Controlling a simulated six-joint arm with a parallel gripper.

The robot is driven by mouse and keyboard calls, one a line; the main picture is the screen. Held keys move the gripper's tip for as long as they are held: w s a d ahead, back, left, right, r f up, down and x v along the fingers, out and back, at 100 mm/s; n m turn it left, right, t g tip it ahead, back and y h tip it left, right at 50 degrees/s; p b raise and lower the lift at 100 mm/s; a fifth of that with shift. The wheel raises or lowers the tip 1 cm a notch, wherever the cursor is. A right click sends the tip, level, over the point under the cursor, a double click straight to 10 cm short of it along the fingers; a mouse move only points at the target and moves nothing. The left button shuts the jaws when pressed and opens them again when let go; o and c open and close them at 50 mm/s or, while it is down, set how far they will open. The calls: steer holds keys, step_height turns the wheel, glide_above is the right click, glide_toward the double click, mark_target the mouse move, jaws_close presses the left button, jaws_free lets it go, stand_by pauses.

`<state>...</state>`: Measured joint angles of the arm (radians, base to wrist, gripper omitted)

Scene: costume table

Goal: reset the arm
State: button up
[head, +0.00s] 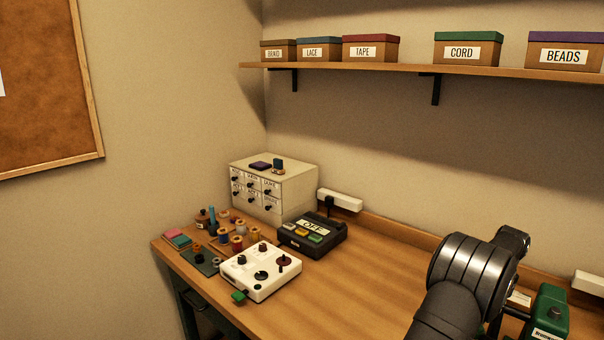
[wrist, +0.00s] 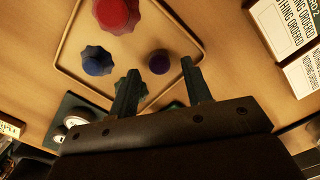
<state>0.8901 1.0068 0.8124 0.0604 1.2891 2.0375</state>
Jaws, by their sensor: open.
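My gripper (wrist: 160,72) shows in the wrist view with its two dark fingers spread apart and nothing between them. It points down over a tan tray (wrist: 62,60) with a raised rim. Several knob-like pieces lie in the tray: a red one (wrist: 116,14), a blue one (wrist: 97,61), a small dark blue one (wrist: 159,62) and a green one partly behind the left finger. In the head view my arm (head: 470,270) stands at the lower right, and its gripper is hidden or out of frame.
A white control box (head: 260,283), a black box marked OFF (head: 312,236) and a drawer cabinet (head: 296,190) stand at the left of the table. A green device (head: 550,312) is right of my arm. The table middle (head: 375,265) is clear. A shelf (head: 400,70) holds labelled boxes.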

step_height(320, 180, up, 11)
step_height(320, 180, down, 12)
steer(key=shift+f, duration=0.25)
steer(key=shift+r, duration=0.35)
step_height(320, 180, up, 9)
steer(key=w+a+f+n, duration=0.1)
steer(key=w+a+n, duration=0.4)
steer(key=a, duration=0.4)
steer(key=w+a+n, duration=0.5)
steer(key=a, duration=0.4)
steer(key=a+f+n, duration=0.1)
steer(key=a+n, duration=0.5)
steer(key=a, duration=0.5)
steer(key=a+f+n, duration=0.1)
steer(key=a+n, duration=0.5)
steer(key=a, duration=0.6)
steer(key=a+f+n+g, duration=0.1)
steer(key=a+n, duration=0.6)
steer(key=a, duration=0.5)
steer(key=shift+w+a+f, duration=0.15)
steer(key=shift+f, duration=0.1)
steer(key=shift+s+a+n, duration=0.1)
steer(key=shift+s+n, duration=0.1)
steer(key=shift+n, duration=0.1)
steer(key=shift+s+d+r, duration=0.15)
steer(key=shift+d+r, duration=0.1)
steer(key=shift+d, duration=0.4)
